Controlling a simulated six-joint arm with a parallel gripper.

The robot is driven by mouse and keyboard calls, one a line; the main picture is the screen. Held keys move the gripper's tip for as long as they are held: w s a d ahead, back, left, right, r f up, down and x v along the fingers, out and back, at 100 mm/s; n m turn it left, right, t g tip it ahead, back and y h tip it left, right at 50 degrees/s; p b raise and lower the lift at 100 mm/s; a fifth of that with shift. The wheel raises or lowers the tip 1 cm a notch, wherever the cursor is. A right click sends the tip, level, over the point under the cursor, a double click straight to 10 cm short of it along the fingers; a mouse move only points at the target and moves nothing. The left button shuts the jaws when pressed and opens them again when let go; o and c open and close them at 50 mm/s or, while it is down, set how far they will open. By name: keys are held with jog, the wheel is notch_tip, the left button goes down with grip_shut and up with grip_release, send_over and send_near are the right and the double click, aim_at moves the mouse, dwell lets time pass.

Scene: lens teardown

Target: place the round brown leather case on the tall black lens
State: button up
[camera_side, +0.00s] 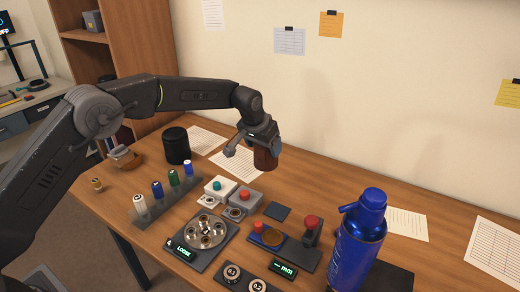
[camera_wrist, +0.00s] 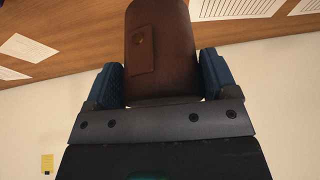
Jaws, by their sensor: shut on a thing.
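The round brown leather case (camera_side: 265,159) is held in my gripper (camera_side: 262,147), up in the air above the middle of the table. In the wrist view the brown case (camera_wrist: 157,50) sits between the two blue finger pads of my gripper (camera_wrist: 160,82), which are shut on its sides. A flap with a small brass stud shows on it. The tall black lens (camera_side: 176,145) stands upright on the table, to the left of my gripper and apart from it. The wrist view does not show the lens.
A rack (camera_side: 165,204) of several coloured bottles stands in front of the lens. A round metal plate fixture (camera_side: 206,233) and button boxes (camera_side: 243,202) lie in the middle. A tall blue bottle (camera_side: 358,245) stands at the front right. Paper sheets (camera_side: 236,163) lie at the back.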

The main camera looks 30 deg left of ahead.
jog(key=s+a+r+n+y, duration=0.1)
jog(key=a+r+n, duration=0.15)
jog(key=a, duration=0.85)
jog(key=s+a+r+n, duration=0.1)
jog(key=a+r, duration=0.3)
jog(key=a, duration=0.7)
jog(key=s+a+r+n+y, duration=0.1)
jog(key=s+a+r, duration=0.1)
jog(key=s+a, duration=0.35)
jog(key=s+a+r+n, duration=0.1)
jog(key=s+a+r, duration=0.1)
jog(key=a, duration=0.7)
jog(key=s+a+r+n+y, duration=0.1)
jog(key=s+a+r, duration=0.1)
jog(key=s+a, duration=0.35)
jog(key=shift+g, duration=0.3)
jog(key=shift+w+d+f, duration=1)
jog(key=shift+w+f, duration=0.7)
jog(key=shift+f, duration=0.2)
jog(key=shift+w+d+f, duration=0.95)
jog(key=shift+w+f, duration=0.7)
jog(key=shift+f, duration=0.2)
jog(key=shift+w+d+f, duration=1)
jog(key=shift+w+f, duration=0.7)
jog(key=shift+f, duration=0.2)
jog(key=shift+f, duration=0.2)
jog(key=o, duration=0.9)
jog(key=shift+r, duration=0.15)
